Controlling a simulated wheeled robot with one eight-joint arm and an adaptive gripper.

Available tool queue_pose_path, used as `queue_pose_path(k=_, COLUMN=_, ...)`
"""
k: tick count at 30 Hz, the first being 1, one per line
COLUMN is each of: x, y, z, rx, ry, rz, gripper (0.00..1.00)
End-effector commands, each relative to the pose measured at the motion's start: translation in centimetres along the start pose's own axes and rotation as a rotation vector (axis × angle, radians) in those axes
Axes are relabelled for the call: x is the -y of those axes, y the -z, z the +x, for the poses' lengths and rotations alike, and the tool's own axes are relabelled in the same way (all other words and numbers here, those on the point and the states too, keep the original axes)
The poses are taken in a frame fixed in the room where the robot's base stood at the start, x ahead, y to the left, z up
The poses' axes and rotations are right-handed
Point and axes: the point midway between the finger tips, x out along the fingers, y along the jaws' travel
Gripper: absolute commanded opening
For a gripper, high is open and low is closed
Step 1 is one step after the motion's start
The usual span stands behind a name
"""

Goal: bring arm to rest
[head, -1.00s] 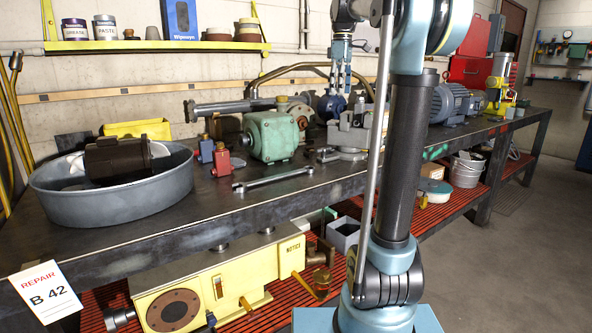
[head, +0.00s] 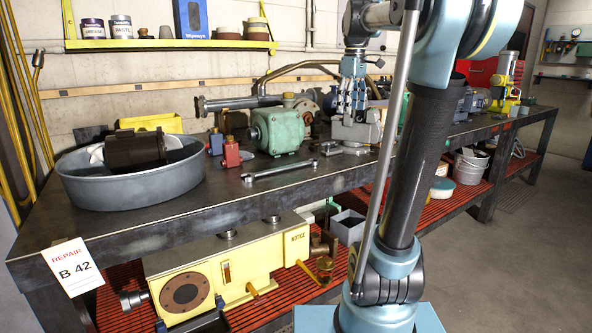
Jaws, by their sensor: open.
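My gripper (head: 354,105) hangs from the wrist at upper centre, fingers pointing down over the back part of the workbench (head: 215,205). It is open, and I see nothing held between its fingers. It overlaps in the picture with the grey vise-like block (head: 350,132) behind or below it; I cannot tell whether they touch. My arm rises at the right of centre and bends left at the top. A dark brown motor (head: 136,151) lies in the round grey pan (head: 120,190) at the left. A green motor (head: 277,131) stands on the bench left of my gripper.
A red block (head: 231,152) and a wrench-like bar (head: 279,170) lie on the bench. A yellow machine (head: 235,268) sits on the red lower shelf. A repair tag (head: 69,267) hangs at the front left corner. The floor at right (head: 510,260) is clear.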

Motion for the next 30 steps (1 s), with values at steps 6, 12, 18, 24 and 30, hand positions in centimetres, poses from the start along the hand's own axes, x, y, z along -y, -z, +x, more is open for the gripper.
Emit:
queue_pose_path(k=6, x=4.5, y=-3.8, z=5.2, rx=-0.021, ry=-0.022, rz=0.165, gripper=0.7)
queue_pose_path(k=12, x=8.6, y=-7.3, z=10.8, rx=-0.045, ry=-0.04, rz=0.327, gripper=0.7)
queue_pose_path(k=18, x=12.6, y=-10.8, z=17.1, rx=-0.071, ry=-0.054, rz=0.489, gripper=0.7)
queue_pose_path(k=24, x=16.5, y=-14.1, z=24.0, rx=-0.101, ry=-0.065, rz=0.651, gripper=0.7)
queue_pose_path(k=30, x=19.7, y=-16.8, z=30.3, rx=-0.129, ry=-0.072, rz=0.793, gripper=0.7)
